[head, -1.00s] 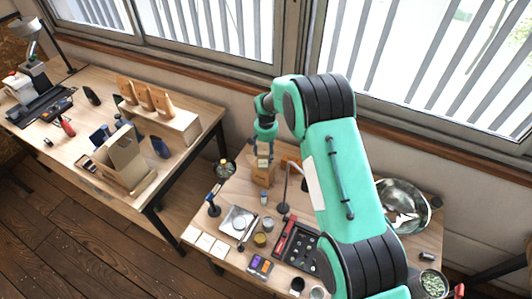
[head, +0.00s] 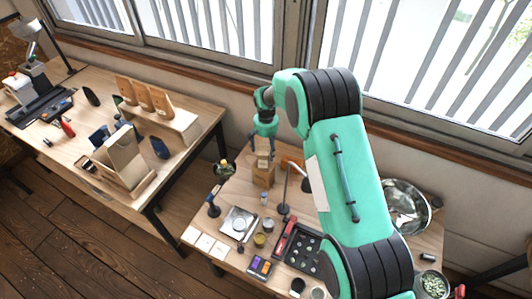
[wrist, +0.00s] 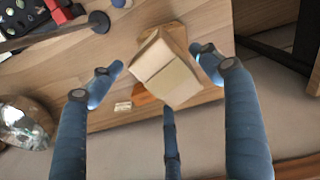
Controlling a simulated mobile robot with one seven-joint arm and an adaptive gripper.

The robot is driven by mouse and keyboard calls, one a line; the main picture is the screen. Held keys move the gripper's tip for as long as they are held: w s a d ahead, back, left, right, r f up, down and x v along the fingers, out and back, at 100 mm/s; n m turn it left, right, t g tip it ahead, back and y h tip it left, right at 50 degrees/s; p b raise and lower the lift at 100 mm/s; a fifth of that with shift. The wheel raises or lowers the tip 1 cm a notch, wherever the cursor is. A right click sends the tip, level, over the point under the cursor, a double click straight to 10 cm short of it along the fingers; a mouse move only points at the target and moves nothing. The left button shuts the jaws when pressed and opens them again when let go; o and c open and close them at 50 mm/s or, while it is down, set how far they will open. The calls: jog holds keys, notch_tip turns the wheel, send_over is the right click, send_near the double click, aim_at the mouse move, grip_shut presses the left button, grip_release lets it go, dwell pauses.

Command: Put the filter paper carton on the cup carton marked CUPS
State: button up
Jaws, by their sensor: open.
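A small tan carton (head: 264,159), apparently the filter paper carton, appears to rest on top of a larger brown carton (head: 262,177) near the back of the right-hand table. I cannot read CUPS on the lower carton. My gripper (head: 263,148) is just above the upper carton, pointing down, with its fingers spread. In the wrist view, a pale carton top (wrist: 172,82) lies between and beyond the open fingers, turned at an angle. The fingers look apart from it. How squarely the two cartons line up is hard to tell.
A lamp-like stand (head: 284,208) stands close right of the cartons. A scale (head: 238,222), small jars and a black-and-red tray (head: 303,249) lie nearer. A steel bowl (head: 410,208) sits at the right, partly behind my arm. The window wall is close behind.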

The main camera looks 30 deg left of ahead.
notch_tip(320, 180, up, 9)
jog(key=shift+f+b, duration=0.1)
jog(key=shift+b, duration=0.4)
dwell(0.5)
